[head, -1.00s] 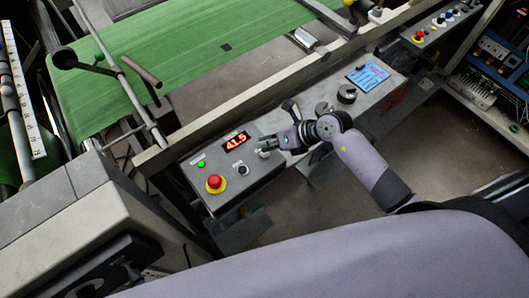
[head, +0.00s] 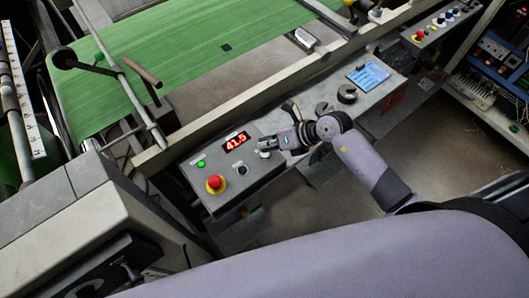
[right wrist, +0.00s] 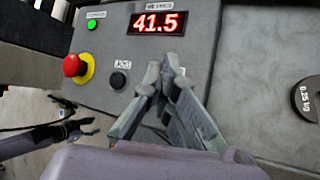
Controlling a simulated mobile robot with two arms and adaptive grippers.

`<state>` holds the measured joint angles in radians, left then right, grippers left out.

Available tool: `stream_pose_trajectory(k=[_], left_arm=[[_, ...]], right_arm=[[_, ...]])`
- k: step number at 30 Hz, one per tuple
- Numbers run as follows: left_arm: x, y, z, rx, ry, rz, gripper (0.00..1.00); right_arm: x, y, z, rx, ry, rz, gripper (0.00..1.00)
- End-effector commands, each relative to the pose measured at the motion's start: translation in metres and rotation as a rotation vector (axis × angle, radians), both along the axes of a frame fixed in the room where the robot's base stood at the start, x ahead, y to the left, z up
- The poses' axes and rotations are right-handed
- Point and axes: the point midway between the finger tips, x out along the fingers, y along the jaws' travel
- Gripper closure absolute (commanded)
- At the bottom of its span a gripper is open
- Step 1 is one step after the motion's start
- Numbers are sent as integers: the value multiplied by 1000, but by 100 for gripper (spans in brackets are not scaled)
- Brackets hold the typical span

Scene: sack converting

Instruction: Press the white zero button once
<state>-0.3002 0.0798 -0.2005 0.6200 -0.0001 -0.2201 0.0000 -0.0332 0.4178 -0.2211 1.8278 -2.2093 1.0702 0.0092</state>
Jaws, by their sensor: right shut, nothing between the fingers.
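The control box (head: 232,170) carries a red display (head: 237,142) reading 41.5, which also shows in the right wrist view (right wrist: 160,22). A small pale knob (head: 265,154), apparently the white zero button, shows just beside my right fingertips in the head view. My right gripper (head: 274,143) is shut and empty over the box's right part. In the right wrist view its fingertips (right wrist: 164,66) are together below the display and hide the panel behind them, the white button not being visible there. Whether they touch it I cannot tell.
A red mushroom button (head: 214,182), a black button (head: 242,170) and a green lamp (head: 201,164) sit on the same box. Green sacking (head: 190,60) runs behind the rail.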

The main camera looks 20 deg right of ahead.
Motion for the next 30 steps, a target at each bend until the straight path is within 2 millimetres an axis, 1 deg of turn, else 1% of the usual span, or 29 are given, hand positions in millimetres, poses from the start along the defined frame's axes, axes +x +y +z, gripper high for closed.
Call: stream_pose_trajectory(k=[4,16,30], left_arm=[[0,0,-3,0,0,0,56],[0,0,-3,0,0,0,56],[0,0,-7,0,0,1,56]], right_arm=[[0,0,-6,-1,0,-1,100],[0,0,-6,0,0,0,100],[0,0,-12,-1,0,1,100]])
